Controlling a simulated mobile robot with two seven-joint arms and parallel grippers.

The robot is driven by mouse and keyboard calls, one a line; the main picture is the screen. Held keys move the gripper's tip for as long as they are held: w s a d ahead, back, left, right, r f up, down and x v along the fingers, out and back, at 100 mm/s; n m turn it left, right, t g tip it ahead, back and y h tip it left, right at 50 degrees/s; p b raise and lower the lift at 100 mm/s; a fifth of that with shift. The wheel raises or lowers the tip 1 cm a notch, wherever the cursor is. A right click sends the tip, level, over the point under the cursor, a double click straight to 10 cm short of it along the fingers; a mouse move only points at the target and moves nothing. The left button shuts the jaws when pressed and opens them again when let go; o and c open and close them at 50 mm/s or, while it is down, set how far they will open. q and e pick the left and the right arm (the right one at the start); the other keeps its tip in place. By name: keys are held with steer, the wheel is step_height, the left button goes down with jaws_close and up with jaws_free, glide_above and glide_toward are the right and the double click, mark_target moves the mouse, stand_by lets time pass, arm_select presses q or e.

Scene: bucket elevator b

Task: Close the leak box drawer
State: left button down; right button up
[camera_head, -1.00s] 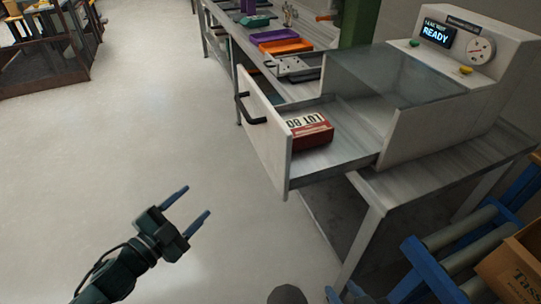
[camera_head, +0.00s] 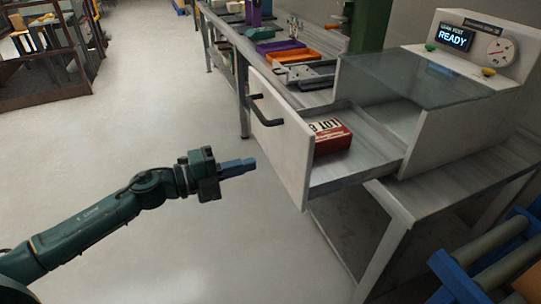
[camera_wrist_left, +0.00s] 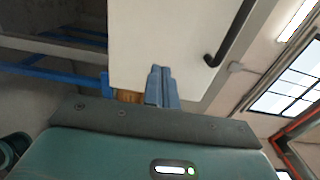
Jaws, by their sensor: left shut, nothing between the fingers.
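The leak box (camera_head: 450,120) stands on the bench at the right, its display reading READY. Its drawer (camera_head: 281,137) is pulled out towards the left, with a black handle (camera_head: 264,112) on its white front. A red and white carton (camera_head: 331,138) lies in the drawer. My left gripper (camera_head: 253,165) is shut and empty, in front of the lower part of the drawer front and apparently short of it. In the left wrist view the blue fingers (camera_wrist_left: 161,88) point at the white drawer front (camera_wrist_left: 160,40), with the handle (camera_wrist_left: 228,38) to their right. My right gripper is not in view.
An orange tray (camera_head: 298,57) and a purple tray (camera_head: 279,46) lie on the bench behind the drawer. A blue roller frame (camera_head: 455,280) stands at the lower right. The floor (camera_head: 150,110) left of the drawer is clear.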

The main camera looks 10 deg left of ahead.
mark_target(284, 156)
arm_select(q)
steer(key=x, duration=0.4)
steer(key=shift+w+d+r+p, duration=0.1)
steer(key=shift+w+d+p, duration=0.15)
steer(key=shift+d+p, duration=0.1)
steer(key=shift+w+d, duration=0.25)
steer(key=shift+d, duration=0.05)
steer(key=shift+w+d, duration=0.2)
steer(key=shift+d, duration=0.1)
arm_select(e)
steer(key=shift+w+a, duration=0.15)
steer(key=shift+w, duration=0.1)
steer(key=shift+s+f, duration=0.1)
arm_select(q)
steer(key=shift+d, duration=0.1)
